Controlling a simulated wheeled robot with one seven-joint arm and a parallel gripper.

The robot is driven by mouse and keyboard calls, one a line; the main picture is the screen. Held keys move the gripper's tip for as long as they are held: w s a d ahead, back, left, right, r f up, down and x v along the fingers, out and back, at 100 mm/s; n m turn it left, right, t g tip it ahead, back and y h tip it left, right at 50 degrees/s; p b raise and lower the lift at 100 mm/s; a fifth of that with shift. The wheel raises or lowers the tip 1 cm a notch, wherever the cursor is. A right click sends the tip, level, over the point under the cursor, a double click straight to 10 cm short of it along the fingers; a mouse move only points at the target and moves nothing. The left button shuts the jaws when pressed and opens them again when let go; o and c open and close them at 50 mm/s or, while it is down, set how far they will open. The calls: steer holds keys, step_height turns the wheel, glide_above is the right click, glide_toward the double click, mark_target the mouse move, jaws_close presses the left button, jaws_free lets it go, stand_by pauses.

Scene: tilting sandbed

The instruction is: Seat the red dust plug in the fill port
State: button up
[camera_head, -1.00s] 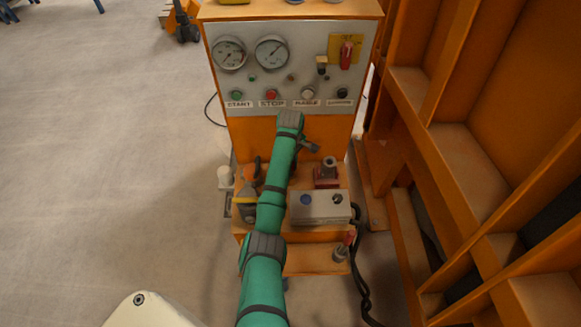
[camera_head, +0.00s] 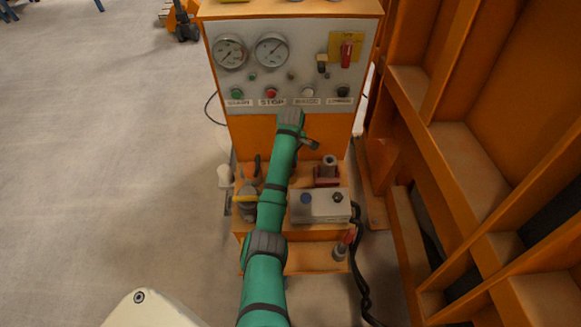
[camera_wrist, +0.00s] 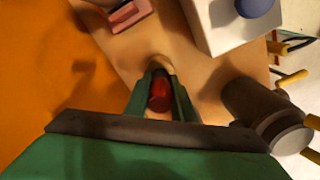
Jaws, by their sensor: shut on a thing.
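In the wrist view, my gripper (camera_wrist: 160,84) is shut on the red dust plug (camera_wrist: 160,98), which sits between the two green fingers. A round tan fitting (camera_wrist: 159,64) on the orange deck shows just past the fingertips; it may be the fill port. The plug's far end is close to it, but I cannot tell whether they touch. In the head view, my arm hides the gripper, the plug and this fitting.
A pale box (camera_head: 320,208) with a blue cap (camera_head: 306,197) stands right of my arm. A red-based block (camera_head: 327,180) is behind it. The gauge panel (camera_head: 290,62) rises behind; orange framing (camera_head: 440,150) bounds the right.

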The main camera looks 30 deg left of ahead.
steer(key=shift+r, duration=0.5)
steer(key=shift+f, duration=1.2)
stand_by(1.6)
steer(key=o, duration=1.1)
step_height(320, 180, up, 8)
steer(key=shift+r, duration=0.15)
steer(key=shift+w+a+r, duration=0.15)
steer(key=shift+r, duration=1.1)
